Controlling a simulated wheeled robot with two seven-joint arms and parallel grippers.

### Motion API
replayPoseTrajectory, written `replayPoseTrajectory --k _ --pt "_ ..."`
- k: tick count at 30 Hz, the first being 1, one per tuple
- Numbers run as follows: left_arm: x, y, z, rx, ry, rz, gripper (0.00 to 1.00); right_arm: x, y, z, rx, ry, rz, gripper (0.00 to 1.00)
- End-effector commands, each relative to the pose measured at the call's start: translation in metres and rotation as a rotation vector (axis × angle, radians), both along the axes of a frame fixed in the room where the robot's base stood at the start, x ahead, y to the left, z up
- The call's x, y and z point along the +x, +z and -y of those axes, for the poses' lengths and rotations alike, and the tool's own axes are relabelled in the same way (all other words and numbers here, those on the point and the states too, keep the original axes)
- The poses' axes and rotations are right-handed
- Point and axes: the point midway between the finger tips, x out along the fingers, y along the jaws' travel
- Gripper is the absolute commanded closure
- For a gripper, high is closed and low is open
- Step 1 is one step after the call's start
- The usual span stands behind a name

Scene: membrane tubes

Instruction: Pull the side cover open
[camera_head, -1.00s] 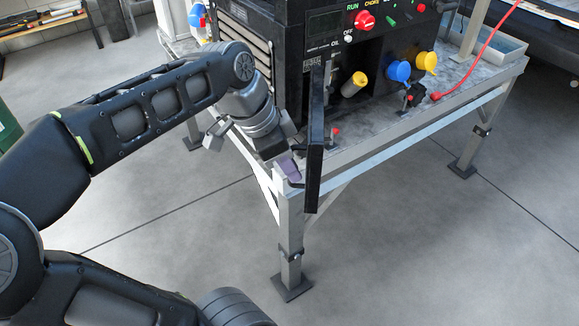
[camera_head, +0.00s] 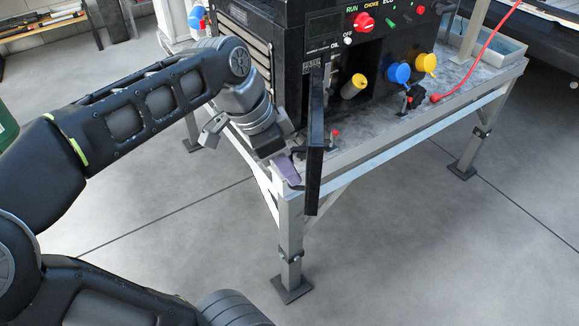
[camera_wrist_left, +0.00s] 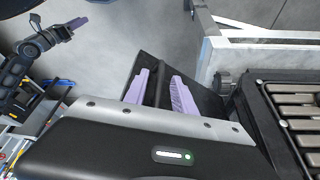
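The side cover (camera_head: 314,150) is a tall black panel at the machine's front corner. It stands swung out, nearly edge-on in the head view, with its lower end beyond the table edge. My left gripper (camera_head: 287,170) is at the cover's left side. In the left wrist view, its two purple fingers (camera_wrist_left: 160,92) stand apart on either side of a dark bar against the black panel (camera_wrist_left: 208,103). Gaps show beside the bar, so the fingers look open around it. A purple-fingered gripper, apparently my right one (camera_wrist_left: 77,24), shows small at upper left; its opening is unclear.
The black machine (camera_head: 290,60) stands on a grey metal table (camera_head: 430,120). Its front carries a yellow handle (camera_head: 353,86), a blue cap (camera_head: 398,72) and small levers. A red cable (camera_head: 480,50) runs over the table at right. The floor in front is clear.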

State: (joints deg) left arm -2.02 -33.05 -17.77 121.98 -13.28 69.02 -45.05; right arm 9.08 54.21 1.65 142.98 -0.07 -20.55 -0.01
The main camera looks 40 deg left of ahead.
Motion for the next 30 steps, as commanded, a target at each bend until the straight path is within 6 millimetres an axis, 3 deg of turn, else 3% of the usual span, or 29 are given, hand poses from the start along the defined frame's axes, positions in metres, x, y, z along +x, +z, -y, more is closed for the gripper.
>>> replayPoseTrajectory --k 12,30 --pt "-0.02 0.057 -0.012 0.001 0.002 0.002 0.68 0.0 0.003 0.0 0.0 0.0 0.0 0.64" --pt "-0.022 0.061 -0.013 0.0 0.0 -0.001 0.68 0.0 0.003 0.0 0.0 0.0 0.0 0.64"
